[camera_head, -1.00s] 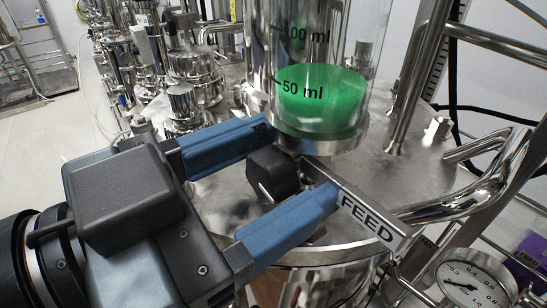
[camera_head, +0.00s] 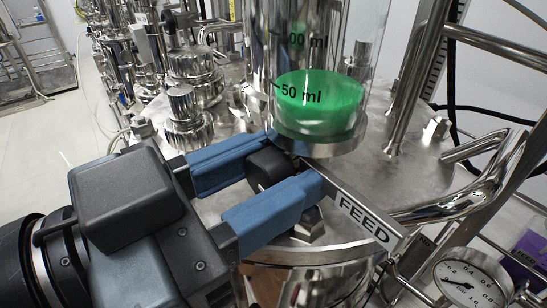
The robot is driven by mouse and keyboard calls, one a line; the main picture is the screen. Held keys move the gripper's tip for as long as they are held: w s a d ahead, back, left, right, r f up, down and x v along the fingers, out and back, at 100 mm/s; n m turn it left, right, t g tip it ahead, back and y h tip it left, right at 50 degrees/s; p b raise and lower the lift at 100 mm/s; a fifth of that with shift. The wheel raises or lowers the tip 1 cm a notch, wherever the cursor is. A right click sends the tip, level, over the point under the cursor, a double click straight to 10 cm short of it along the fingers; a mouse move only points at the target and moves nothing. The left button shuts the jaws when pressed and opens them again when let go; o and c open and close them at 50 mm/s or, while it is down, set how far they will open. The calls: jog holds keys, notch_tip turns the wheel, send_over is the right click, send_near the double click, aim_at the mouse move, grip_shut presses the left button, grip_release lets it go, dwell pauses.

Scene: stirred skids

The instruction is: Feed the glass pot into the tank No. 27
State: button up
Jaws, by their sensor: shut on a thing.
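The glass pot (camera_head: 318,112) is a clear upright cylinder above the metal tank lid (camera_head: 405,185), with green liquid (camera_head: 325,93) near its 50 ml mark. Its top is out of view. A dark knob (camera_head: 268,168) sits just below and left of the pot's base. My gripper (camera_head: 292,162) has two blue fingers, one on each side of the knob, and is shut on it. Part of the knob is hidden by the near finger. A FEED label (camera_head: 365,217) on a metal bar runs from beneath the pot toward the lower right. No number 27 is readable.
A pressure gauge (camera_head: 464,283) is at the lower right. Bent metal pipes (camera_head: 490,185) and an upright post (camera_head: 420,70) stand on the right. Metal fittings (camera_head: 190,120) crowd the back left. Open floor (camera_head: 45,150) shows at far left.

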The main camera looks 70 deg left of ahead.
jog(key=shift+r+n+p, duration=0.2)
jog(key=shift+n+p, duration=0.35)
jog(key=shift+n, duration=0.55)
jog(key=o, duration=1)
jog(key=shift+f, duration=0.1)
jog(key=shift+s, duration=0.15)
jog(key=shift+b+v, duration=0.85)
jog(key=shift+v, duration=2.95)
